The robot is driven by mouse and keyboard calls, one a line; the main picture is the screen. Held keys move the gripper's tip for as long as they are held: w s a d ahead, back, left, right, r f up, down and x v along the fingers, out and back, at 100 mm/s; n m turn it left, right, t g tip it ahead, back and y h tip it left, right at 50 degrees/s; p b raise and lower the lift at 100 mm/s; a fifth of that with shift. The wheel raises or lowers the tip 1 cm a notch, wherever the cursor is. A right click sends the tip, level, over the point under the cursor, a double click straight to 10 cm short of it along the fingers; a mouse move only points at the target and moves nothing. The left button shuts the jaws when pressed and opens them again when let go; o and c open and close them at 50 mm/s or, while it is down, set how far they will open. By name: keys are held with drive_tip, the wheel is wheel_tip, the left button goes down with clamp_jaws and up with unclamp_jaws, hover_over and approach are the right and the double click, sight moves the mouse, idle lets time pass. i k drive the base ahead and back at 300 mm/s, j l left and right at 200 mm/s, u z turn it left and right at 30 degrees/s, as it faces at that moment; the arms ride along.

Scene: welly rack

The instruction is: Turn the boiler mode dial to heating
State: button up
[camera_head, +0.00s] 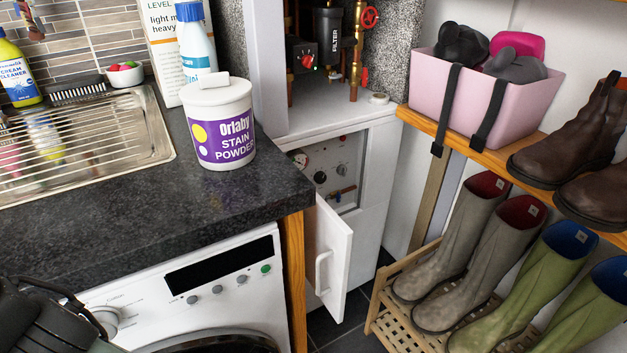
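The boiler (372,215) is a white unit in the gap right of the worktop. Its small white door (335,262) stands open towards me. A recessed grey panel behind it holds a round gauge (300,159), a black knob (320,177), a smaller knob (342,169) and a wooden- or brass-coloured lever (341,192). Which knob is the mode dial, and where it points, is too small to tell. The panel's lower part is partly hidden by the door and worktop. A dark part of my arm shows at the bottom left; my gripper's fingertips are not visible.
The worktop edge (285,195) and washing machine (215,285) stand left of the boiler. A stain powder tub (222,135) is near the worktop corner. Wellies (455,240) on a wooden rack (385,325) stand right. A narrow strip of tiled floor (340,333) is clear.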

sight(342, 170)
drive_tip(key=i+z, duration=0.1)
drive_tip(key=z, duration=0.4)
drive_tip(key=i+z, duration=0.15)
drive_tip(key=z, duration=0.3)
drive_tip(key=i+j, duration=0.2)
drive_tip(key=i, duration=0.3)
